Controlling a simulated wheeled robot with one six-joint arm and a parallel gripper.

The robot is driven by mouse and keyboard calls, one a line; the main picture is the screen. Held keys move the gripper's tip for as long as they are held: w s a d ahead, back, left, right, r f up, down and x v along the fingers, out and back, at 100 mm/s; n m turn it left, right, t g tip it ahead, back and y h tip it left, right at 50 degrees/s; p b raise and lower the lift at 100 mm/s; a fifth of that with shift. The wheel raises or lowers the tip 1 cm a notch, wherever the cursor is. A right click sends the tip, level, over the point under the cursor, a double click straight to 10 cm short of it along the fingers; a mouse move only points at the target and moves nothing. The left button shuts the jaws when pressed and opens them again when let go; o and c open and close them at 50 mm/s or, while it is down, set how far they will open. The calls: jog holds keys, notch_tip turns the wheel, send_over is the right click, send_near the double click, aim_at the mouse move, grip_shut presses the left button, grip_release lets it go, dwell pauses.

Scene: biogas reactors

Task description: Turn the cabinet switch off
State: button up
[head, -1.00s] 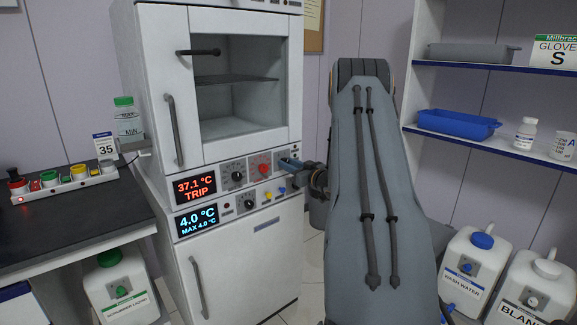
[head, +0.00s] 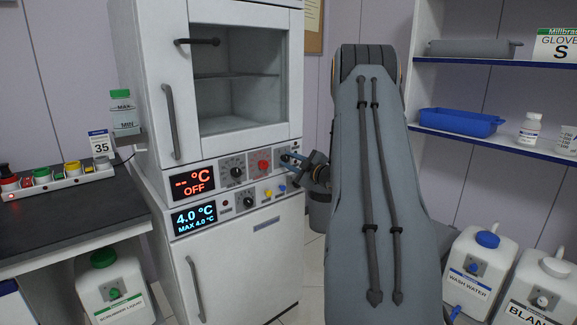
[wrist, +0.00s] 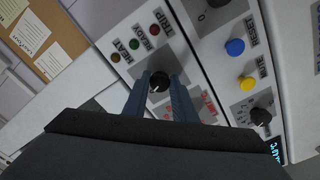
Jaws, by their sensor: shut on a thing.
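The white cabinet (head: 235,20) stands at centre left in the head view, its glass door shut. Its upper display (head: 192,183) reads "-- °C OFF" in red. My gripper (head: 287,160) is at the right end of the upper control panel. In the wrist view my gripper (wrist: 158,86) has its two blue-grey fingers on either side of a small black switch knob (wrist: 158,82), shut on it. In the head view the fingers mostly hide this knob. Small indicator lamps (wrist: 134,46) labelled HEAT, READY and TRIP sit beside it.
The lower panel has a blue button (wrist: 234,47), a yellow button (wrist: 247,83) and a black knob (wrist: 261,116) close to my gripper. The lower display (head: 194,217) reads 4.0 °C. A dark bench (head: 70,220) stands left; shelves (head: 470,133) and jugs stand right.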

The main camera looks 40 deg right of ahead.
jog(key=shift+n+b, duration=0.6)
jog(key=shift+n, duration=0.5)
jog(key=o, duration=1)
jog(key=shift+o, duration=0.2)
jog(key=s, duration=0.8)
